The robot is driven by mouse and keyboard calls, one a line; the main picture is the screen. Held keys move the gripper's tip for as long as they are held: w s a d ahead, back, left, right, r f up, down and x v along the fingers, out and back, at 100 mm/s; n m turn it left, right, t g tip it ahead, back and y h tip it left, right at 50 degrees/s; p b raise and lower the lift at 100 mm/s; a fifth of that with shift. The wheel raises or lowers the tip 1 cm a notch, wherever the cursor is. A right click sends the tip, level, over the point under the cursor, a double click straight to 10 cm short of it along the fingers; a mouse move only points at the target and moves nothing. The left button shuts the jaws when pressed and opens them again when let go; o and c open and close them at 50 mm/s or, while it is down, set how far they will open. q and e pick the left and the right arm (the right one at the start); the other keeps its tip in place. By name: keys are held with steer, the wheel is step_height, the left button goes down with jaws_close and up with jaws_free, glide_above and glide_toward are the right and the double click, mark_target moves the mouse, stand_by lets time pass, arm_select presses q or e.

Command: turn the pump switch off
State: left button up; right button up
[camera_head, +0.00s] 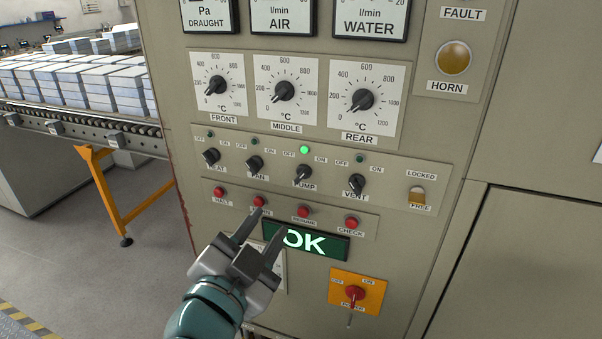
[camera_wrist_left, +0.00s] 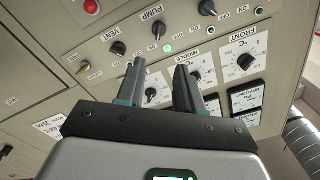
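The pump switch (camera_head: 303,174) is a black rotary knob on the grey panel, between the FAN and VENT knobs. OFF is printed to its upper left and ON to its upper right. The green lamp (camera_head: 304,150) above it is lit. I cannot tell for sure which way the knob points. My left gripper (camera_head: 270,222) is open and empty, below and left of the pump switch, in front of the button row and OK display. The left wrist view shows the panel inverted, with the pump switch (camera_wrist_left: 158,30) beyond the spread fingertips (camera_wrist_left: 160,66), apart from them. My right gripper is out of view.
The HEAT (camera_head: 211,157), FAN (camera_head: 255,163) and VENT (camera_head: 355,184) knobs flank the pump switch; their lamps are dark. Red buttons (camera_head: 303,211), the OK display (camera_head: 318,243) and a red power switch (camera_head: 355,293) sit lower. A conveyor with pale blocks (camera_head: 80,80) stands left.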

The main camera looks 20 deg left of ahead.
mark_target(300, 177)
arm_select(q)
steer(key=w+p, duration=0.2)
steer(key=w, duration=0.2)
steer(key=w+p, duration=0.2)
steer(key=w, duration=0.3)
steer(key=w+p, duration=0.1)
steer(key=w, duration=0.4)
steer(key=shift+d+p, duration=0.4)
steer(key=shift+w+a, duration=0.1)
steer(key=shift+w, duration=0.15)
jaws_close()
